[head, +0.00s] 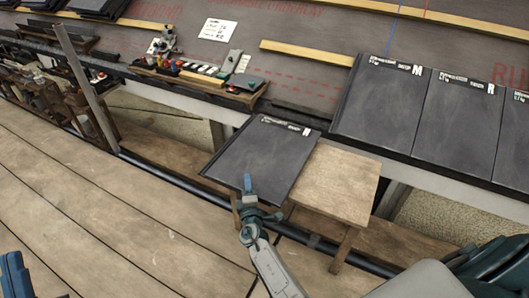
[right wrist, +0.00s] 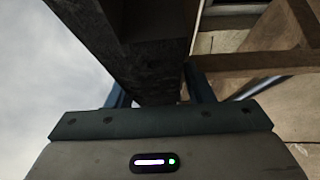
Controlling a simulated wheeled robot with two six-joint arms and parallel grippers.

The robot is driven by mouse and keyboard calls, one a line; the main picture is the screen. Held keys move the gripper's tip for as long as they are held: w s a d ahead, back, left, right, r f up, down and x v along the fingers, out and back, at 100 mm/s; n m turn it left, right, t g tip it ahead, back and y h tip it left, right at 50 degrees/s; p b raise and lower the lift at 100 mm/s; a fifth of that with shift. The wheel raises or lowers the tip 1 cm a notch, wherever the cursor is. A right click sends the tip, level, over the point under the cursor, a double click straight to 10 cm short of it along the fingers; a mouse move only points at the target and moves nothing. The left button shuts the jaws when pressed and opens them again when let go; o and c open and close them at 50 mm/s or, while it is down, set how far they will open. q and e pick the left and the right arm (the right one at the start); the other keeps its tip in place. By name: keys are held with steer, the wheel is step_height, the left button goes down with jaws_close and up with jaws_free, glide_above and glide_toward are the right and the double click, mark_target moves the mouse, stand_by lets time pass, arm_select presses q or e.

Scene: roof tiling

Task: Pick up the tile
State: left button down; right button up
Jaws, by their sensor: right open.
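A dark slate-like tile (head: 258,150) with a white label strip along its far edge lies flat on a small wooden stand, overhanging the wooden top (head: 340,185) to the left. My right gripper (head: 248,190) is at the tile's near edge, with one blue finger showing over the tile. In the right wrist view, the dark slab (right wrist: 150,50) reaches down between the two blue fingers of the gripper (right wrist: 160,95). The jaws are open around the edge; contact is unclear. My left gripper (head: 15,275) is partly in view at the bottom left, away from the tile; its jaws are unclear.
Laid tiles marked M (head: 385,105) and R (head: 460,115) cover the roof at right. A tray of small items (head: 195,80) and wooden battens (head: 305,53) lie on the roof. A pole (head: 88,85) stands at left. The plank deck (head: 90,210) is clear.

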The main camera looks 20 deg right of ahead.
jaws_close()
stand_by(1.3)
